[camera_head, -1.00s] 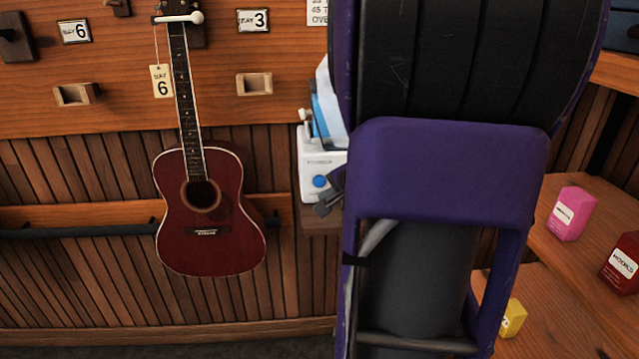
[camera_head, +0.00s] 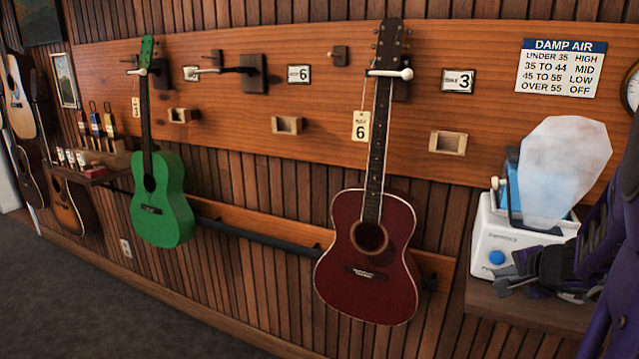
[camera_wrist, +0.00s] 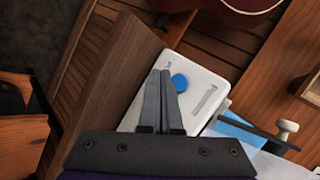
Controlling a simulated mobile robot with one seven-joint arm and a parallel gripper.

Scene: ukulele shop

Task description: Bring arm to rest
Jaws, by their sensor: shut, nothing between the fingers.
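My gripper (camera_head: 510,278) is at the right of the head view, in front of the lower part of a white machine with a blue button (camera_head: 497,257). Its fingers are together and hold nothing. My purple arm runs off the right edge, and most of it is out of view. In the wrist view my gripper (camera_wrist: 163,74) points over the white machine (camera_wrist: 207,84), close to its blue button. I cannot tell whether the fingertips touch the machine.
The machine stands on a wooden shelf (camera_head: 535,312) and has a blue tank and pale mist above it. A red guitar (camera_head: 368,268) and a green guitar (camera_head: 163,205) hang on the wall to the left. A humidity sign (camera_head: 560,68) is above. Grey floor (camera_head: 100,310) is clear at lower left.

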